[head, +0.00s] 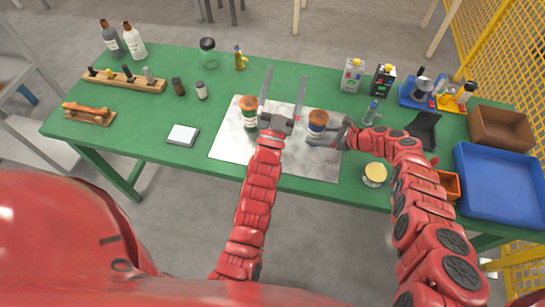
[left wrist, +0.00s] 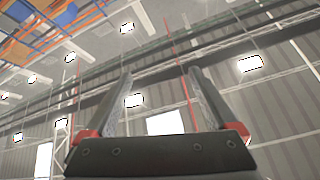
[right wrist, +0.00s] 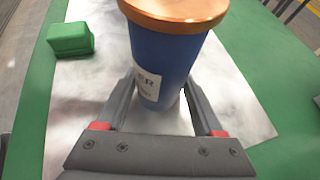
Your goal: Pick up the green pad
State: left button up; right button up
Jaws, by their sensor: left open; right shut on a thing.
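The green pad (right wrist: 70,38) is a small green block lying on the pale marbled sheet (right wrist: 80,85) in the right wrist view, to the upper left of the blue jar. I cannot make it out in the head view. My right gripper (head: 319,137) is shut on the blue jar (head: 317,127) with the copper-orange lid, which stands upright over the sheet; I cannot tell whether it touches it. My left gripper (head: 284,88) is open and empty, raised above the sheet with its fingers spread. The left wrist view shows only its fingers (left wrist: 155,90) and the ceiling.
A jar with an orange lid and green band (head: 249,120) stands on the sheet beside my left gripper. A round yellow-lidded tin (head: 374,174) is near the front edge. A blue tray (head: 495,195) sits at right.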

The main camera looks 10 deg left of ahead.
pick_arm(q)
jog(key=w+a+f+n+g+y, duration=0.3)
jog(key=w+a+f+g+y, duration=0.3)
jog(key=f+g, duration=0.4)
jog(key=s+d+f+n+g+h, duration=0.1)
jog(key=s+d+f+g+h, duration=0.1)
jog(key=s+f+g, duration=0.4)
jog(key=s+d+f+n+g+h, duration=0.1)
jog(key=s+f+g+h, duration=0.25)
jog(key=s, duration=0.45)
jog(key=shift+g+y, duration=0.35)
jog(key=shift+g, duration=0.1)
jog(key=x, duration=0.4)
jog(key=shift+w+f, duration=0.2)
jog(key=shift+w, duration=0.05)
jog(key=shift+w+d+x, duration=0.1)
jog(key=shift+d+x, duration=0.05)
jog(key=shift+x, duration=1.45)
jog(key=shift+w+d+x, duration=0.15)
jog(key=shift+x, duration=1.5)
jog(key=shift+r, duration=0.1)
